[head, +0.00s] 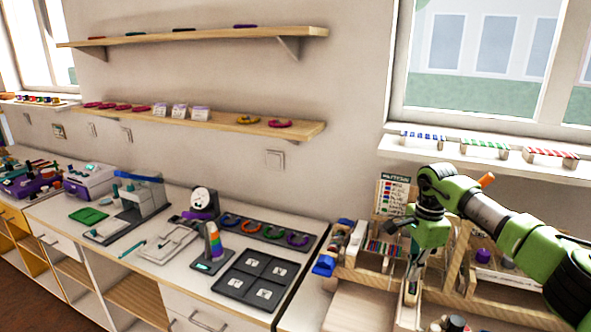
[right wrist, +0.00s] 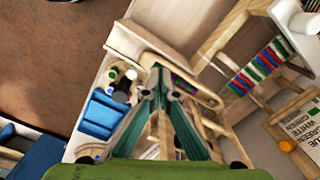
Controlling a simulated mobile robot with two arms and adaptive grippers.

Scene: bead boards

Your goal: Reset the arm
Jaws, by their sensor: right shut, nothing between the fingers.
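My right arm comes in from the right side of the head view, green and grey. Its right gripper (head: 411,292) points down over the wooden rack area at the right end of the counter. In the right wrist view the two slim fingers of the right gripper (right wrist: 163,80) reach forward and converge, shut with nothing between them. My left arm and gripper are not in view.
Wooden racks (head: 366,275) stand around the right gripper, with a colour-list card (head: 394,194) behind. A dark four-panel board (head: 257,280) lies to the left on the white counter. Blue containers (right wrist: 101,116) sit close by in the wrist view.

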